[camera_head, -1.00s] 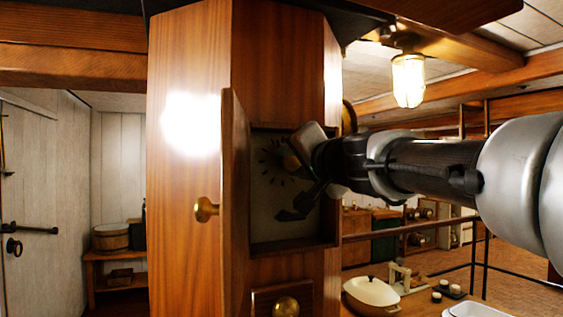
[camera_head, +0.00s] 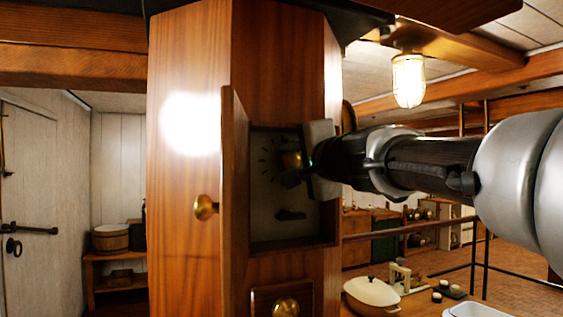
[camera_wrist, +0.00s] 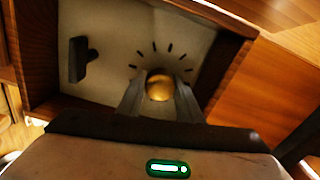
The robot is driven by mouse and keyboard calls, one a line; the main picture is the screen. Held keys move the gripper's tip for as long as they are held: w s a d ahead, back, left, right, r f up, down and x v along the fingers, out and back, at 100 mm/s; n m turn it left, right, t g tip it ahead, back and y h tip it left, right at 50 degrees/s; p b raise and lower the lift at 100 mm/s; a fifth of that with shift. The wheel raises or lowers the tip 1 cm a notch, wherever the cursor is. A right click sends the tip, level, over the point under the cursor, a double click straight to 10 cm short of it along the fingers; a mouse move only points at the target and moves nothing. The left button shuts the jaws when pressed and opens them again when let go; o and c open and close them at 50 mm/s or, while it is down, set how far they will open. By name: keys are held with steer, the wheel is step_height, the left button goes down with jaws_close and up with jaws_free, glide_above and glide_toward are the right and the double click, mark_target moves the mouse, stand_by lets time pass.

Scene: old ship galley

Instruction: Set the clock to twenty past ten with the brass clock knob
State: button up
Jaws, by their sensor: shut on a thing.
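The brass clock knob (camera_wrist: 159,87) sits at the middle of a ring of dark tick marks on the pale clock face (camera_wrist: 120,30). In the head view the knob (camera_head: 291,160) shows partly behind my gripper. My gripper (camera_wrist: 158,98) is shut on the knob, one finger on each side, and reaches into the open case from the right. I cannot make out the clock's hands. My fingers and palm hide the lower part of the tick ring in the wrist view.
A dark handle-like piece (camera_wrist: 80,60) stands on the same pale plate, apart from my fingers. The wooden case walls (camera_wrist: 232,75) are close around my gripper. An open wooden door (camera_head: 235,180) stands at the left of the recess. A brass knob (camera_head: 286,306) is below.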

steer(key=m, duration=0.6)
steer(key=shift+p, duration=0.35)
steer(key=m+p, duration=0.1)
steer(key=m, duration=0.5)
steer(key=shift+m, duration=0.3)
steer(key=m+p, duration=0.1)
steer(key=m, duration=0.3)
steer(key=shift+a+p, duration=0.1)
steer(key=shift+p, duration=0.2)
steer(key=shift+f+m+p, duration=0.1)
steer(key=shift+m+p, duration=0.5)
steer(key=shift+m, duration=1.6)
steer(key=o, duration=1)
steer(key=shift+o, duration=0.2)
